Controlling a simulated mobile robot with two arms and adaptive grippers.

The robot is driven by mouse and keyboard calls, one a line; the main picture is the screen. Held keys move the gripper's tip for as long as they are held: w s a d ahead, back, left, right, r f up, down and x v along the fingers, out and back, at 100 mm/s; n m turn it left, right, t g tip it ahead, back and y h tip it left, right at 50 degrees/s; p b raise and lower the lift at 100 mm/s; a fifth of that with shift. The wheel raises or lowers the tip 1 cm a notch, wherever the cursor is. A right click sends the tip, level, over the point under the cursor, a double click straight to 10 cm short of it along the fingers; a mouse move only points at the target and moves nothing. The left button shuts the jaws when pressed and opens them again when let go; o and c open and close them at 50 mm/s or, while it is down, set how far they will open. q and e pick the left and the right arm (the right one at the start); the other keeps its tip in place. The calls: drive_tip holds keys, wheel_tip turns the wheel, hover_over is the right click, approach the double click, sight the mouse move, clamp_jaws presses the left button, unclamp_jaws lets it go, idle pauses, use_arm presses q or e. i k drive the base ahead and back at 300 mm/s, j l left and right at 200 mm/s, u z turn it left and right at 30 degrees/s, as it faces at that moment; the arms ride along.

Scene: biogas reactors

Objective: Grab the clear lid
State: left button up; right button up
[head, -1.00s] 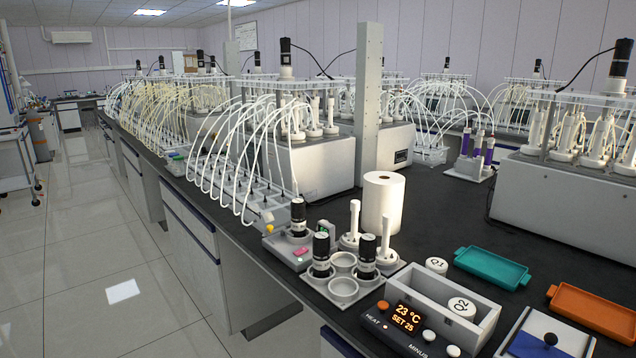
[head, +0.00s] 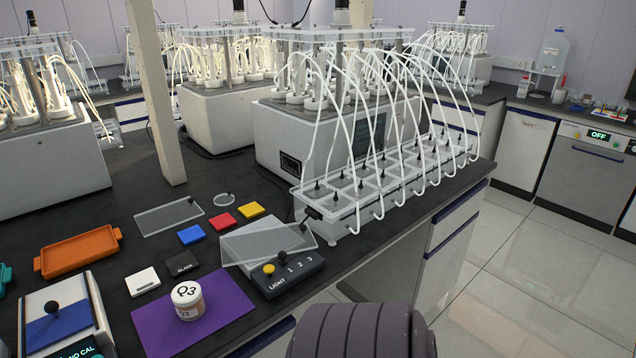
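Several clear pieces lie on the dark bench in the head view, and I cannot tell for sure which is the lid. One clear flat rectangular plate (head: 165,217) with a small dark knob lies beyond the colored tiles. A small round clear disc (head: 224,199) with a dark knob lies to its right. A larger clear sheet (head: 262,243) lies tilted by the light control box (head: 287,276), partly over a pale flat piece, with a dark knob near it. Neither gripper shows in view.
A white jar marked Q3 (head: 188,300) stands on a purple mat (head: 232,305). Blue, red, yellow, white and black tiles lie around. An orange tray (head: 78,251) is at left. A post (head: 158,100) and a tubed reactor (head: 310,135) stand behind. The bench edge is at right.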

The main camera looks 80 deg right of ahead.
sight(262, 244)
drive_tip(key=z, duration=2.05)
